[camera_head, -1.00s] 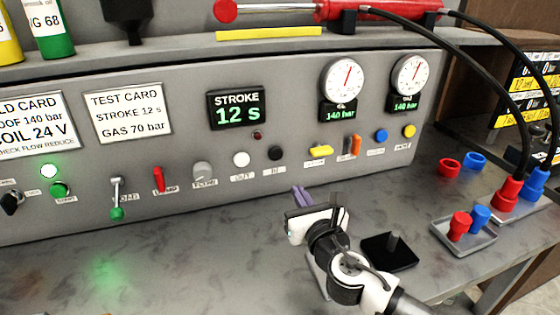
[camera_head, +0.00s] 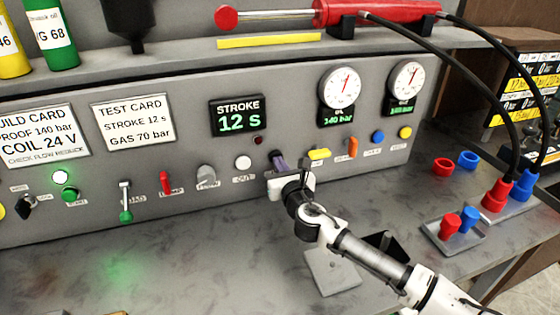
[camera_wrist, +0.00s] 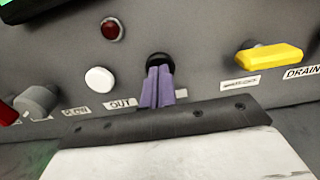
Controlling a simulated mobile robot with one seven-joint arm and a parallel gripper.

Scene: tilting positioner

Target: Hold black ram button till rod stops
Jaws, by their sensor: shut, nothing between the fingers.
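The black ram button (camera_wrist: 159,58) is on the grey panel, right of the white OUT button (camera_head: 243,162). My gripper (camera_head: 278,160) is shut with nothing between its purple fingers. In the wrist view the fingertips (camera_wrist: 159,72) are at the black button and cover its lower part; whether they press it I cannot tell. The red ram (camera_head: 335,12) lies on the shelf above, its silver rod (camera_head: 275,13) extended left to a red end (camera_head: 227,17). The stroke display (camera_head: 237,117) reads 12 s.
A dark red lamp (camera_head: 258,139) is above the buttons. A yellow handle (camera_head: 319,154) and an orange lever (camera_head: 352,147) are close on the right. Two gauges (camera_head: 341,83) (camera_head: 407,79) are above.

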